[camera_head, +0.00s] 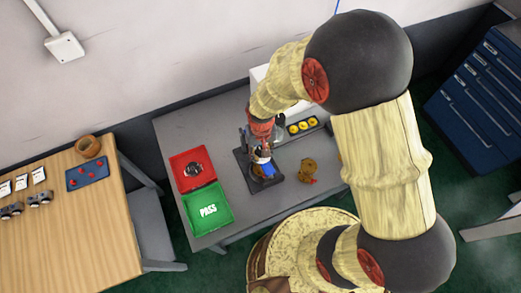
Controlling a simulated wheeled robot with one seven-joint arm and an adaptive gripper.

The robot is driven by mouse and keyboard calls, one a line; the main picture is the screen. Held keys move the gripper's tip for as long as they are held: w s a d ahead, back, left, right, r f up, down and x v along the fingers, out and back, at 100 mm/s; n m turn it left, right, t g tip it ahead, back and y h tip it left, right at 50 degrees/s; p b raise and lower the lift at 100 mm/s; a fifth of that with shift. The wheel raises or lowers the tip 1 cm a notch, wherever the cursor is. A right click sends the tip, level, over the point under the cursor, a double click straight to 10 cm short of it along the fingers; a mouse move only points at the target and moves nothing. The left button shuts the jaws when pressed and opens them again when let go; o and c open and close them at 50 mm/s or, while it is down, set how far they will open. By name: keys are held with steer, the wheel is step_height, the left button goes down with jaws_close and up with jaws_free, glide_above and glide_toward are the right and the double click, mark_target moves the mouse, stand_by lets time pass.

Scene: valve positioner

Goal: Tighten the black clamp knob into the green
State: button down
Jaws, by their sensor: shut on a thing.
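My gripper (259,149) points down over a dark fixture plate (246,178) on the grey workbench. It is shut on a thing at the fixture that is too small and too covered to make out. A blue and brown part (265,169) sits on the plate just below the fingers. I cannot pick out the black clamp knob or a green mark for it. The fingers and my wrist cover much of the fixture. The green that shows clearly on the bench is a tray (224,222) marked PASS.
A red tray (180,163) holding a round dark-rimmed object lies left of the fixture. A brass-coloured part (308,169) stands to its right. A dark rack with several yellow rounds (302,127) is behind. A wooden table (75,240) is left, a blue drawer cabinet (470,115) right.

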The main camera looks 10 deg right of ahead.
steer(key=c, duration=1.6)
jaws_free()
steer(key=shift+w, duration=0.25)
steer(key=shift+c, duration=0.2)
steer(key=shift+o, duration=1.2)
steer(key=shift+w, duration=0.1)
steer(key=shift+r, duration=0.1)
